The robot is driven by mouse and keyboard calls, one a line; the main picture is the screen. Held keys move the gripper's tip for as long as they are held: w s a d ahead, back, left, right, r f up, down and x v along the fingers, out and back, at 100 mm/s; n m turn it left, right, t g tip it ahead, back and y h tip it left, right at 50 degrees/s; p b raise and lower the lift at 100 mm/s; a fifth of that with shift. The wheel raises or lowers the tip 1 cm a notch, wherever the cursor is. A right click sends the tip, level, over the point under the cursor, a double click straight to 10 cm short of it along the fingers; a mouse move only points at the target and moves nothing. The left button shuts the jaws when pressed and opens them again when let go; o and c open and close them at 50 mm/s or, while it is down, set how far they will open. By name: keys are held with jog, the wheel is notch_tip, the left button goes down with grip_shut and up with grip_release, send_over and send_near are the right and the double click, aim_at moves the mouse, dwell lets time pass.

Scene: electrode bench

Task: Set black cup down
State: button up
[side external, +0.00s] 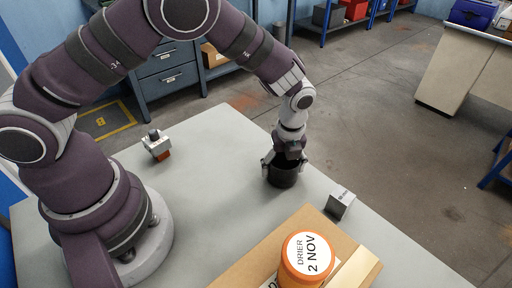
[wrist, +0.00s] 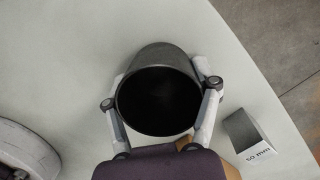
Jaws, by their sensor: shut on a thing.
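The black cup (side external: 283,175) is upright near the right edge of the grey table (side external: 215,185). My gripper (side external: 284,163) comes down from above and is shut on the cup, one finger on each side. In the wrist view the cup (wrist: 160,97) shows its open mouth, dark and seemingly empty inside, between the two fingers of my gripper (wrist: 162,100). Whether the cup's base touches the table or hangs just above it, I cannot tell.
A small grey labelled block (side external: 340,204) stands right of the cup. An orange "DRIER 2 NOV" jar (side external: 306,260) sits in a cardboard tray (side external: 250,262) in front. A small metal and orange item (side external: 157,146) is at the left. Table between is clear.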

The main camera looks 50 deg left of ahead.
jog(key=shift+f, duration=0.2)
jog(key=o, duration=0.9)
jog(key=shift+o, duration=0.2)
notch_tip(320, 180, up, 12)
jog(key=d, duration=0.1)
jog(key=s+a+r+n+t, duration=0.1)
jog(key=s+a+r+n, duration=0.2)
jog(key=n, duration=0.5)
jog(key=s+a+r+n+t, duration=0.2)
jog(key=s+a+n, duration=0.1)
jog(key=s+n, duration=0.3)
jog(key=s+a+r+n+t+h, duration=0.1)
jog(key=s+a+r+n, duration=0.1)
jog(key=n, duration=0.8)
jog(key=shift+s+a+r+t, duration=0.4)
jog(key=shift+s+r, duration=0.45)
jog(key=shift+s, duration=0.3)
